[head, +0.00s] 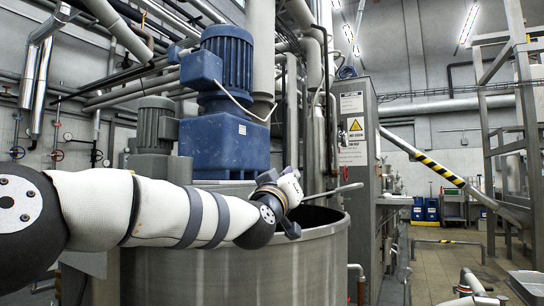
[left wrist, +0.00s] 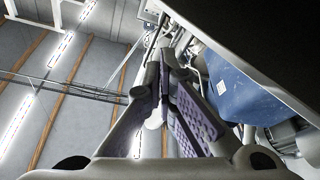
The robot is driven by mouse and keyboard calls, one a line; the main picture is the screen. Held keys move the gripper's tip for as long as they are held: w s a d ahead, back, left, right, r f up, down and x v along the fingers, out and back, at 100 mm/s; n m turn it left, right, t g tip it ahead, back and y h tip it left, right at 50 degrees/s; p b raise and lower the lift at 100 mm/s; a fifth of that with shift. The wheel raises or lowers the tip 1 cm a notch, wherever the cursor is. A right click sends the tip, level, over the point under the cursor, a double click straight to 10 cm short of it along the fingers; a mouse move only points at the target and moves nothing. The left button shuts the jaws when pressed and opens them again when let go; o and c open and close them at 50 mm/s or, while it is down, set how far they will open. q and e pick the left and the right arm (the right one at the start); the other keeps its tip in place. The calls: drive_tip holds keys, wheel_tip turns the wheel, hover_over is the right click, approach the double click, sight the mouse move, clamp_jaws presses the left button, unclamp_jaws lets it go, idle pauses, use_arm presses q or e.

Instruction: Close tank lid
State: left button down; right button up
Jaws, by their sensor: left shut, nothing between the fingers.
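The stainless tank (head: 235,270) stands in front of me in the head view. Its dark opening (head: 318,216) shows at the right of the rim. A thin metal bar (head: 335,191) sticks out above the opening; I cannot tell whether it belongs to the lid. My left arm reaches across the front of the tank, with my left gripper (head: 287,190) over the rim. In the left wrist view the gripper's fingers (left wrist: 163,65) are together and empty. A large dark flat surface (left wrist: 265,45) beside them may be the lid; I cannot tell. My right gripper is out of view.
A steel cabinet (head: 360,160) with a warning sign stands behind on the right. The floor (head: 430,265) at the right has some free room.

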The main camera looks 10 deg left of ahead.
use_arm(q)
wheel_tip(320, 180, down, 10)
drive_tip(key=s+d+m+h, duration=0.1)
drive_tip(key=d+m+h, duration=0.1)
drive_tip(key=m, duration=0.4)
drive_tip(key=shift+d+m+g+h, duration=0.3)
drive_tip(key=shift+d+h, duration=0.05)
drive_tip(key=shift+h, duration=0.15)
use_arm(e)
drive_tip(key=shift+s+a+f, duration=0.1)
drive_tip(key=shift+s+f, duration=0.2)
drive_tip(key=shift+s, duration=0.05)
use_arm(q)
drive_tip(key=shift+f, duration=0.25)
drive_tip(key=shift+r, duration=0.1)
